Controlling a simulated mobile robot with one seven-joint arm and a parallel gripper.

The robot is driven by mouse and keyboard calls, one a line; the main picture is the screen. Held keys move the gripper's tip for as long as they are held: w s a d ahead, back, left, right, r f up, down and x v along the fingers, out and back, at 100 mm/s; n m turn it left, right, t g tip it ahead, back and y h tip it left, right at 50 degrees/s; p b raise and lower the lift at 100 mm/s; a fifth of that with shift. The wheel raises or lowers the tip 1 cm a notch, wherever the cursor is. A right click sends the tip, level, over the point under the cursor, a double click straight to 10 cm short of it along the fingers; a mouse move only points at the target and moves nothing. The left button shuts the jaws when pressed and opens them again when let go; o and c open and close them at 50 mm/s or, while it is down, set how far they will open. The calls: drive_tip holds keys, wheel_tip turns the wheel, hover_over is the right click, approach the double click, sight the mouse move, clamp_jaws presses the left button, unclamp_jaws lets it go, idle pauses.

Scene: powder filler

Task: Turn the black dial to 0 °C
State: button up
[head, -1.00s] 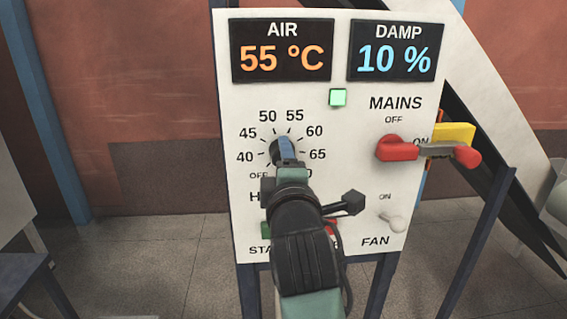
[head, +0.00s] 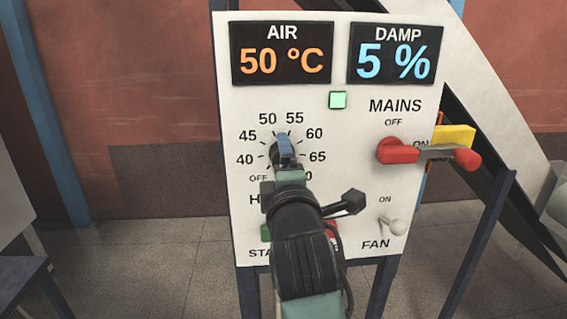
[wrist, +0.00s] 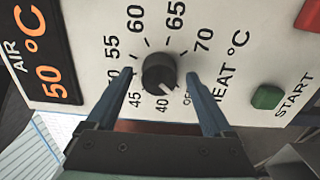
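The black dial (wrist: 159,72) sits on the white panel (wrist: 100,20), inside a HEAT °C scale marked OFF and 40 to 70; I see no 0 mark. Its small white pointer is toward the 40 and OFF side in the wrist view; the exact mark is hard to tell. My gripper (wrist: 158,77) is open, with one blue finger on each side of the dial and visible gaps between. In the head view my gripper (head: 285,147) hides most of the dial (head: 274,153). The AIR display (head: 282,54) reads 50 °C.
The DAMP display (head: 394,54) reads 5 %. A red MAINS handle (head: 398,152) juts out at right, with a yellow piece behind it. The FAN switch (head: 393,226) is below. A green START button (wrist: 267,97) is near the dial. A lined paper (wrist: 40,150) shows at lower left.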

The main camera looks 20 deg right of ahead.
drive_tip(key=shift+s, duration=0.1)
drive_tip(key=b+v, duration=0.3)
drive_tip(key=v, duration=0.9)
drive_tip(key=shift+s, duration=0.4)
drive_tip(key=shift+a+r, duration=0.1)
drive_tip(key=shift+a, duration=0.1)
drive_tip(key=s+a+r+m+t+y, duration=0.2)
drive_tip(key=s+a+r+m+t, duration=0.2)
drive_tip(key=a+r+m, duration=0.3)
drive_tip(key=s+a+r+m+t+y, duration=0.3)
drive_tip(key=a+r+m+t, duration=0.3)
drive_tip(key=r, duration=0.8)
drive_tip(key=shift+s+a+r+m, duration=0.25)
drive_tip(key=shift+s+a+m, duration=0.55)
drive_tip(key=shift+a+m, duration=0.25)
